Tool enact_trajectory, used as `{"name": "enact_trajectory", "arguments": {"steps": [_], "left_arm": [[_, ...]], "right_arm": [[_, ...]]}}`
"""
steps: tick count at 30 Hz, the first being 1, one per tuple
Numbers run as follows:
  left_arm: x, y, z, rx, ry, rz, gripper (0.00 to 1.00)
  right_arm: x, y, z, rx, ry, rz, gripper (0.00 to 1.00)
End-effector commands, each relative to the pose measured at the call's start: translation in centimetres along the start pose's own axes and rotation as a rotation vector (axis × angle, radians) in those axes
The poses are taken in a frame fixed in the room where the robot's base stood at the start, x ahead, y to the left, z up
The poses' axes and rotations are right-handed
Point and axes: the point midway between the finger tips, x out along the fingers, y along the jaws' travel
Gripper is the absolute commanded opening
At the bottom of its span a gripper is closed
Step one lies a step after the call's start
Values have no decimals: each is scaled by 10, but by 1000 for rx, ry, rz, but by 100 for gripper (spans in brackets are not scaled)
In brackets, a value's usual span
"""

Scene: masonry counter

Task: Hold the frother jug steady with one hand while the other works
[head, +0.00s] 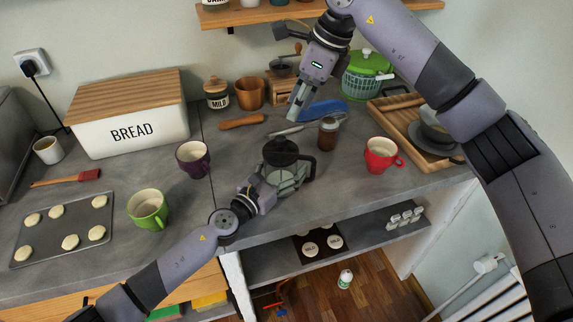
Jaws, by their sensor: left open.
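The frother jug (286,160) stands upright near the front edge of the counter. It has a glass body, a black lid with a knob and a black handle on its right side. My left gripper (270,186) is open at the jug's lower front left and hides part of its base. I cannot tell whether its fingers touch the glass. My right gripper (295,110) hangs above the counter behind the jug, fingers pointing down, apart from the jug. Its finger gap is not clear from this angle, and I see nothing held in it.
A purple mug (193,158) and a green mug (148,208) stand to the left, a red mug (381,154) to the right. A brown jar (327,133) is close behind the jug. A baking tray (62,233) lies at left, a wooden tray (389,122) at right.

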Motion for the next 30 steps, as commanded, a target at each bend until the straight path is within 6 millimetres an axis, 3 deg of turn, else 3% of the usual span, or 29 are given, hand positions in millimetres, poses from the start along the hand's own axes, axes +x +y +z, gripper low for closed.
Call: {"name": "enact_trajectory", "arguments": {"steps": [13, 30], "left_arm": [[8, 0, 0, -1, 1, 0, 69], [8, 0, 0, -1, 1, 0, 31]], "right_arm": [[0, 0, 0, 0, 0, 0, 33], [0, 0, 0, 0, 0, 0, 33]]}}
